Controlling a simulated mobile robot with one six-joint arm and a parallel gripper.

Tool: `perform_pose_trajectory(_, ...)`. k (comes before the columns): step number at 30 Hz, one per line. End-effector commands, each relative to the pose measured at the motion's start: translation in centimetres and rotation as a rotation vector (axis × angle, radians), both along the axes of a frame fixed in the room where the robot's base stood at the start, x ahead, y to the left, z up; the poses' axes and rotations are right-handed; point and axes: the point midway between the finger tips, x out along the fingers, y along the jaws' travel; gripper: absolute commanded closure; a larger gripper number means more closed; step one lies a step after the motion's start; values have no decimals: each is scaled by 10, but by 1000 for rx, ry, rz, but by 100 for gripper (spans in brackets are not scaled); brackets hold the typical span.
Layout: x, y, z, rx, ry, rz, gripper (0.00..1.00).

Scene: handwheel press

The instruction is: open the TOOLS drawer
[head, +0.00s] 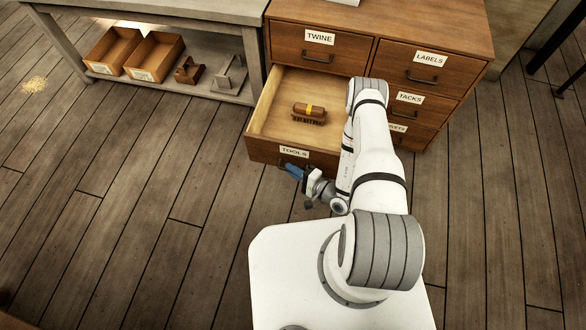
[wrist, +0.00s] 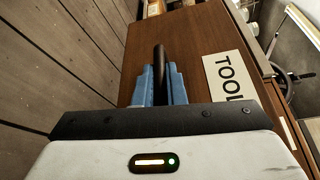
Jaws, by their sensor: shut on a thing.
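The TOOLS drawer (head: 262,144) is pulled out of the wooden cabinet, and its inside shows in the head view. A brown brush with a yellow band (head: 309,111) lies in it. In the wrist view the drawer front (wrist: 190,42) fills the middle, with its TOOLS label (wrist: 228,78) partly cut off by my gripper's body. My gripper (head: 287,168) is at the drawer front, just below the label. Its blue fingers (wrist: 160,84) are shut on the dark drawer handle (wrist: 159,60). Most of the handle is hidden in the head view.
The cabinet (head: 455,25) also has shut drawers labelled TWINE (head: 318,48), LABELS (head: 425,68) and TACKS (head: 405,104). A grey bench (head: 215,10) stands to the left, with wooden boxes (head: 110,52) on its lower shelf.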

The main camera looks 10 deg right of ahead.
Motion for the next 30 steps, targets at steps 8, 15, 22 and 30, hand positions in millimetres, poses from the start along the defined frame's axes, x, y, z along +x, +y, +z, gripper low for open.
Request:
perform_pose_trajectory(8,-1,4,-1,-1,3,1,100)
perform_pose_trajectory(15,-2,7,-1,0,3,10,84)
perform_pose_trajectory(22,-2,8,-1,1,2,17,68)
perform_pose_trajectory(30,-2,9,4,0,1,19,68)
